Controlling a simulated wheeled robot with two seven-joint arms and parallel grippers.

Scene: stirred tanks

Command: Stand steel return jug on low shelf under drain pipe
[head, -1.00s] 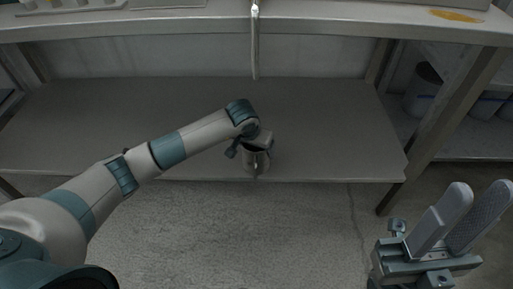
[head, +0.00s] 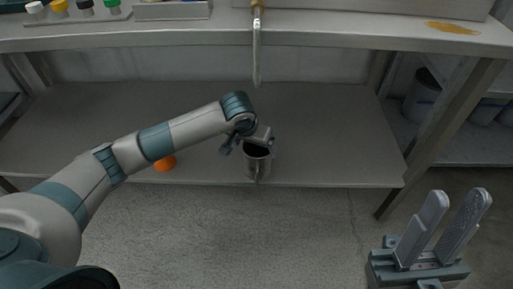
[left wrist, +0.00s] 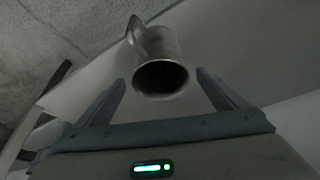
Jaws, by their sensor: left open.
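The steel return jug (head: 257,168) stands upright near the front edge of the low shelf (head: 330,125). Its dark mouth faces up and its handle points toward me. The drain pipe (head: 257,50) hangs down from the bench; in the head view the jug is in line below it, but nearer the front. My left gripper (head: 258,139) is at the jug's far upper side. In the left wrist view the jug (left wrist: 157,48) shows beyond the spread fingers (left wrist: 160,82), with a gap on both sides. My right gripper (head: 457,200) is open and empty at the lower right.
An orange object (head: 165,163) lies on the shelf, partly behind my left arm. A shelf leg (head: 435,135) stands at the right, with buckets (head: 422,97) beyond it. The bench top (head: 350,32) overhangs the shelf. The shelf's right part is clear.

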